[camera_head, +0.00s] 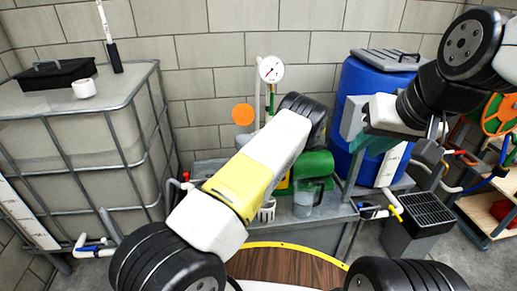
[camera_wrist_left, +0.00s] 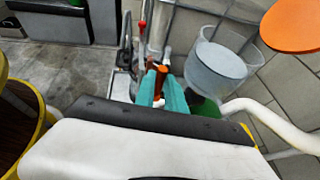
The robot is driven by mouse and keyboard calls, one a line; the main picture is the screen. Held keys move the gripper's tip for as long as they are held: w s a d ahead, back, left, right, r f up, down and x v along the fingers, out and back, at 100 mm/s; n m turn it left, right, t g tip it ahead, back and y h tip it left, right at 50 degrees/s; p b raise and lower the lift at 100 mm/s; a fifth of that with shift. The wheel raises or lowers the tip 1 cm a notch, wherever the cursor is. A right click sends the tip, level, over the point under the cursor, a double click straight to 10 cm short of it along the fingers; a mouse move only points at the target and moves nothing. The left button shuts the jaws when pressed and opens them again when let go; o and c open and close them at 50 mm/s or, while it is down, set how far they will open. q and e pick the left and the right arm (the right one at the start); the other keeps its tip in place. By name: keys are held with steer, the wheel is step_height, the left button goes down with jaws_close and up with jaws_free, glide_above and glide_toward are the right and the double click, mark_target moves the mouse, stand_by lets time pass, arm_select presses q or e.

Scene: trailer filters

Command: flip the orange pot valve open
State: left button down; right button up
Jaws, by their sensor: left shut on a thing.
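The left wrist view shows my left gripper (camera_wrist_left: 160,90) with its teal fingers closed around an upright orange handle (camera_wrist_left: 161,76), which I take to be the pot valve. The fingers hide its lower part. In the head view my left forearm crosses the middle, and the left gripper and the valve are hidden behind it. My right gripper (camera_head: 376,143), with teal fingers, is in front of the blue barrel (camera_head: 360,85) at the right. I cannot tell how wide its fingers are apart.
A clear container (camera_wrist_left: 215,70) is right of the valve in the wrist view. An orange disc (camera_head: 243,114) and a pressure gauge (camera_head: 271,69) stand by the wall. A clear jug (camera_head: 306,200) is on the bench. A caged tank (camera_head: 75,130) fills the left; a shelf (camera_head: 490,213) is right.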

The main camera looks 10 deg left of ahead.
arm_select(q)
steer(key=shift+f, duration=0.1)
stand_by(0.4)
steer(key=c, duration=1.4)
jaws_free()
steer(key=shift+d, duration=0.2)
steer(key=v, duration=0.7)
steer(key=shift+d, duration=0.3)
